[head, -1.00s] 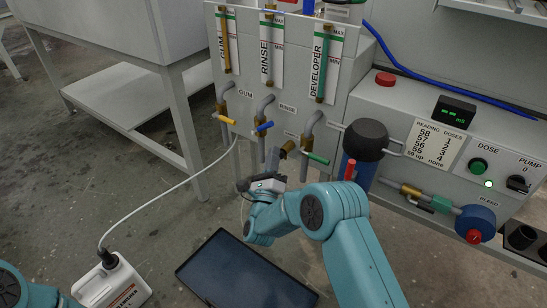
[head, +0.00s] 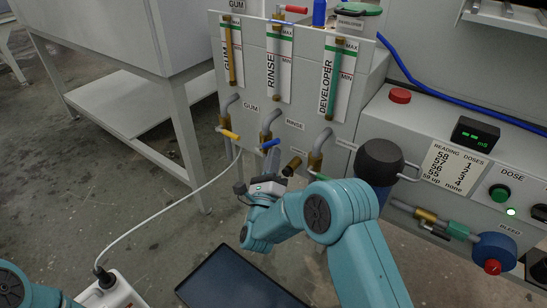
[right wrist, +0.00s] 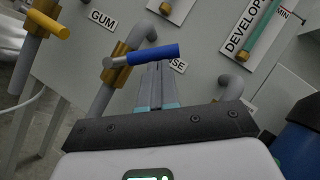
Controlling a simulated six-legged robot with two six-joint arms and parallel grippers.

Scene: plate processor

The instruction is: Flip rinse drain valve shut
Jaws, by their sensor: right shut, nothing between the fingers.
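The rinse drain valve is a brass body (head: 265,139) on a grey bent pipe under the RINSE label, with a blue-sleeved lever (head: 271,144). In the right wrist view the blue lever (right wrist: 152,54) sticks out sideways to the right of its brass valve, crosswise to the pipe. My right gripper (head: 273,162) is shut and empty, just below the lever. In the right wrist view its fingertips (right wrist: 154,68) overlap the lever's underside; I cannot tell whether they touch. My left gripper is out of view; only part of my left arm shows at lower left.
The yellow gum lever (head: 229,135) is to the left. The developer valve (head: 315,160) is to the right, partly hidden by my arm. A dark cylinder (head: 379,162) stands beside my right arm.

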